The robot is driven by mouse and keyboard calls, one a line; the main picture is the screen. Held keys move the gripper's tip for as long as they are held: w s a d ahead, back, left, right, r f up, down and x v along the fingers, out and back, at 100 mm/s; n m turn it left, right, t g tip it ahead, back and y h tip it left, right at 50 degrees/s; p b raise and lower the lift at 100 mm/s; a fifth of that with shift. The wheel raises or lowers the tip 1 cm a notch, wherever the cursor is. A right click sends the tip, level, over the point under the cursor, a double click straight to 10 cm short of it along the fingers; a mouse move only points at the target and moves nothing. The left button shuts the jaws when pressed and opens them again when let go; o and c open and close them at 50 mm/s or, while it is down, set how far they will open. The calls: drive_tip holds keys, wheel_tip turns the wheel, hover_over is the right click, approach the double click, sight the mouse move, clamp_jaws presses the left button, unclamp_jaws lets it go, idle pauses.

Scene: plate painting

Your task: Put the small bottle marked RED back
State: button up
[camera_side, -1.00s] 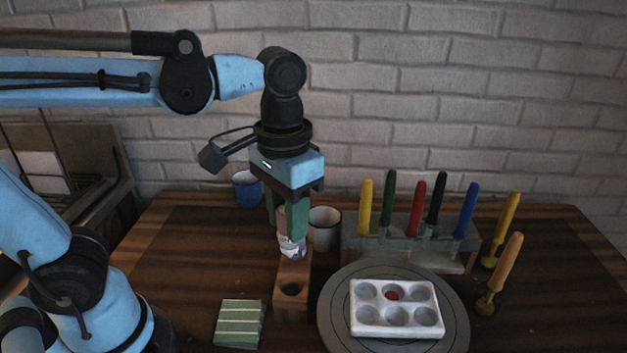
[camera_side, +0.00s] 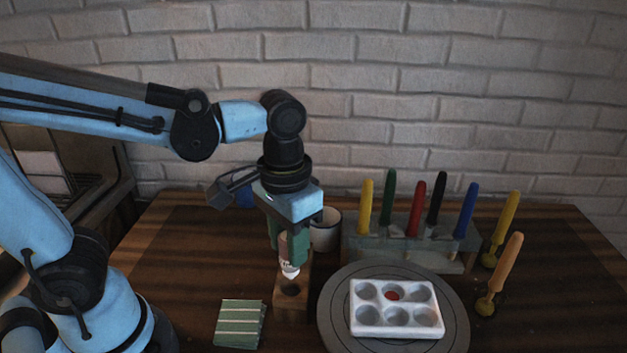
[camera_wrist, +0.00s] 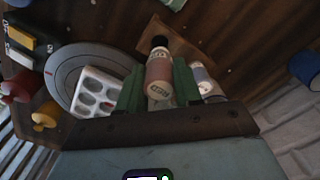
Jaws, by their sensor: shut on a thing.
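My gripper (camera_side: 288,250) is shut on a small pinkish bottle (camera_wrist: 158,72) with a pale label. The bottle hangs between the green fingers, just above and behind the front hole of a wooden block (camera_side: 291,308). In the wrist view its dark end points away from my palm.
A white palette (camera_side: 396,334) with red in one well sits on a grey turntable (camera_side: 455,320), right of the block. A white mug (camera_side: 325,232) stands close behind. A green striped cloth (camera_side: 240,323) lies left. A rack (camera_side: 420,255) of coloured-handled tools stands at the back right.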

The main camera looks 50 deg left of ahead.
idle(0.4)
drive_tip(key=shift+f, duration=1.5)
drive_tip(key=shift+r, duration=0.15)
drive_tip(key=shift+f, duration=1.45)
drive_tip(key=o, duration=1.3)
